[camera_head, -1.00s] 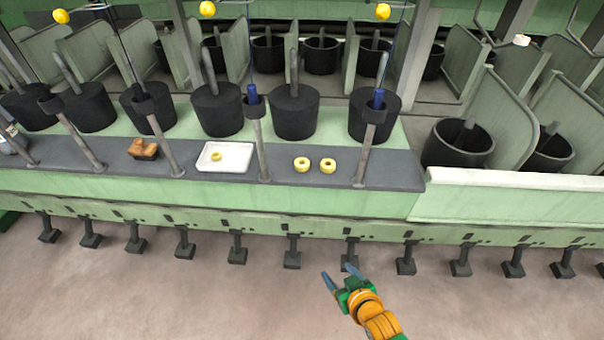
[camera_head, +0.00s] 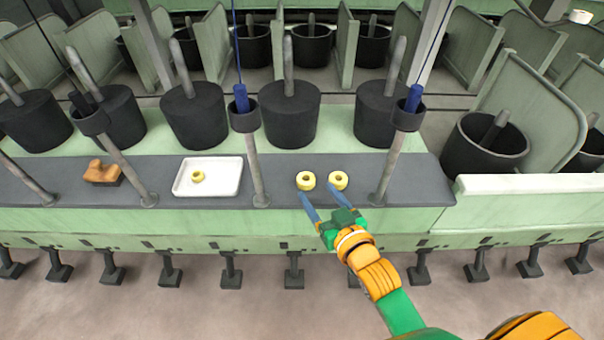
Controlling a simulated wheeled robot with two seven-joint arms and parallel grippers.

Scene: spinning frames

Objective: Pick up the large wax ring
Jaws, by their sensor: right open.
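Two yellow wax rings lie flat side by side on the dark grey shelf: a left ring (camera_head: 299,181) and a right ring (camera_head: 331,181). A smaller yellow ring (camera_head: 193,177) lies on a white tray (camera_head: 221,188) further left. The two rings on the shelf look about equal in size. My right gripper (camera_head: 321,198) is open and empty, its blue fingers pointing at the two shelf rings from the near side. One fingertip shows just below each ring; whether they touch cannot be told. My left gripper is not in view.
A brown object on a dark block (camera_head: 101,172) sits left of the tray. Slanted grey posts with cups rise from the shelf, one (camera_head: 386,172) close right of the rings and one (camera_head: 257,170) left of them. Black pots (camera_head: 291,115) stand behind.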

